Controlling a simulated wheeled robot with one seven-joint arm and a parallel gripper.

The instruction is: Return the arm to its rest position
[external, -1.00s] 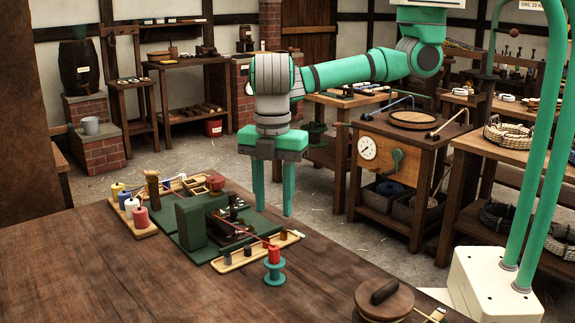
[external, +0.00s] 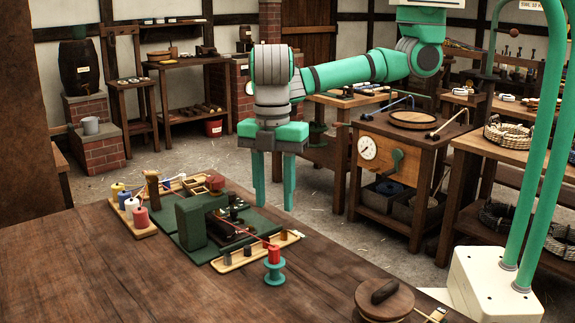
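My gripper (external: 273,180) hangs from my green and grey arm, pointing down, with its two green fingers spread apart and nothing between them. In the picture it is above and behind the right part of the green work board (external: 168,230). It appears clear of everything on the bench. My arm reaches to it from the column at the upper right, with the elbow bent.
The wooden bench (external: 120,275) holds a tray of thread spools (external: 140,217), a dark green block (external: 190,222), a narrow wooden tray (external: 240,257), a red spool on a teal stand (external: 274,263) and a round lidded wooden pot (external: 384,300). A gauge cabinet (external: 385,168) stands behind.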

